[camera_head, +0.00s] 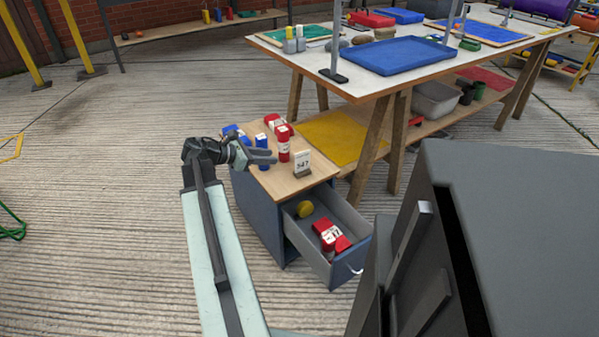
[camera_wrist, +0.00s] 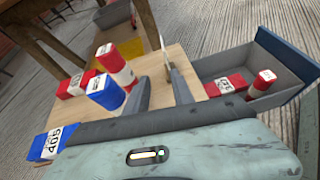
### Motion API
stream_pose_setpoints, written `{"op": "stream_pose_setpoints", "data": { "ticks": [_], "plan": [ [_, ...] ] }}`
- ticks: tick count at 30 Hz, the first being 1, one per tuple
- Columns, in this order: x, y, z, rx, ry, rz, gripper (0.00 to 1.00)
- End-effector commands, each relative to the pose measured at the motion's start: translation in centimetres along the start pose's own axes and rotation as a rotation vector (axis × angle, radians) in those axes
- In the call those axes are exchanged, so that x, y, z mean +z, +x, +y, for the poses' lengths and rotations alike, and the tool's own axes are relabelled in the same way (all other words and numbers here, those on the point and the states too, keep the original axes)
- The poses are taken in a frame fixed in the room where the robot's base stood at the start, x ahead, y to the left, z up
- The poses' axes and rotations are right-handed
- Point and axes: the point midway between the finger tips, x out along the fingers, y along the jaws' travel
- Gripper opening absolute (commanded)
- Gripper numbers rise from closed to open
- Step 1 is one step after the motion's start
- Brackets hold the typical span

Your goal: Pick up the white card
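The white card (camera_head: 302,160) with dark digits stands upright in a small wooden holder near the front right of the cabinet's wooden top. In the wrist view a thin white upright shape, apparently the card (camera_wrist: 166,50) seen almost edge-on, stands just beyond the fingertips. My gripper (camera_head: 268,156) is over the cabinet top, to the left of the card and apart from it. In the wrist view my gripper (camera_wrist: 158,82) has its two fingers spread, with only the wooden top showing between them.
Red and blue labelled cylinders and blocks (camera_head: 283,143) stand on the cabinet top (camera_head: 295,183) around my gripper. The open drawer (camera_head: 345,215) below holds red items and a yellow round thing (camera_head: 305,209). A trestle table (camera_head: 330,75) stands behind. The floor at left is largely clear.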

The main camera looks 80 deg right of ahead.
Motion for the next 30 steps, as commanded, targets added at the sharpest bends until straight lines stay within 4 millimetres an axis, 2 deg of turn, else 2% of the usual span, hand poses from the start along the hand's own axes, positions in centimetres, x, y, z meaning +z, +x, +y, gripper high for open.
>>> {"op": "stream_pose_setpoints", "data": {
  "ticks": [1, 5, 8, 13, 19, 27, 30],
  "plan": [
    [1.2, 1.6, -0.5, -0.021, -0.029, -0.028, 0.29],
    [2.6, 2.8, -1.0, -0.041, -0.069, -0.059, 0.29],
    [2.6, 3.0, -1.0, -0.041, -0.071, -0.06, 0.29],
    [2.5, 5.1, -1.1, -0.041, -0.07, -0.059, 0.29],
    [2.5, 5.9, -1.1, -0.04, -0.069, -0.058, 0.29],
    [2.4, 10.2, -1.2, -0.04, -0.069, -0.058, 0.29],
    [2.6, 10.5, -1.2, -0.039, -0.069, -0.058, 0.29]
  ]
}}
